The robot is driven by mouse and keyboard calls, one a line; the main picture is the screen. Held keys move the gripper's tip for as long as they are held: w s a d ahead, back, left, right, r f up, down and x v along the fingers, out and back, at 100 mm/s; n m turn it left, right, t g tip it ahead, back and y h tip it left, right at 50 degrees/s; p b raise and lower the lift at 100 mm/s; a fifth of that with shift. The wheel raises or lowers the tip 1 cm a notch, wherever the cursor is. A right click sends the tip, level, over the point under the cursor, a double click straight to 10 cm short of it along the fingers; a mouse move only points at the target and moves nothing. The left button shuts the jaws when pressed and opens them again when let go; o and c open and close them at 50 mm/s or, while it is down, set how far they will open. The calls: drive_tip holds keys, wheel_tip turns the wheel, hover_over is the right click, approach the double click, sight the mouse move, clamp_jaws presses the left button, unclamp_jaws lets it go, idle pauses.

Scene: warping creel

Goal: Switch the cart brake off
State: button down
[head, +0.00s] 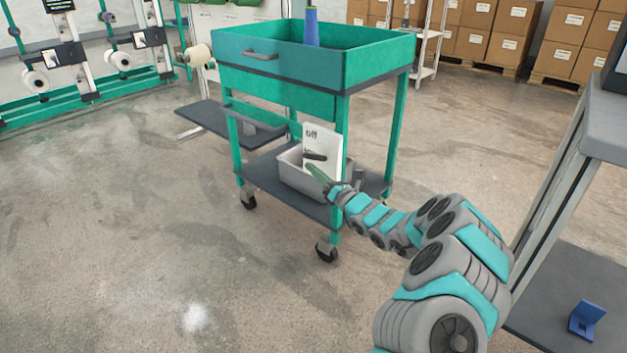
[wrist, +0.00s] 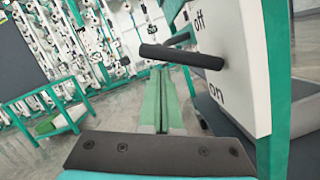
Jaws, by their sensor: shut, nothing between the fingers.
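The cart (head: 290,75) is a teal trolley with a deep top tray and a grey lower shelf. Its brake is a white plate (head: 330,150) marked "off" at the top, with a dark lever (head: 315,156). In the wrist view the plate (wrist: 247,50) reads "off" above and "on" below. The lever (wrist: 180,55) sticks out between the two words. My gripper (head: 316,172) is shut and empty, just below the lever in the head view. Its green fingers (wrist: 160,75) lie together beneath the lever in the wrist view. I cannot tell whether they touch it.
A grey bin (head: 292,172) stands on the lower shelf (head: 265,180) by the plate. A blue cone (head: 311,27) stands in the top tray. A grey bench (head: 607,130) with a blue bracket (head: 587,318) below is at right. The floor at left is clear.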

drive_tip(key=shift+r, duration=0.3)
drive_tip(key=shift+d, duration=0.1)
idle(0.4)
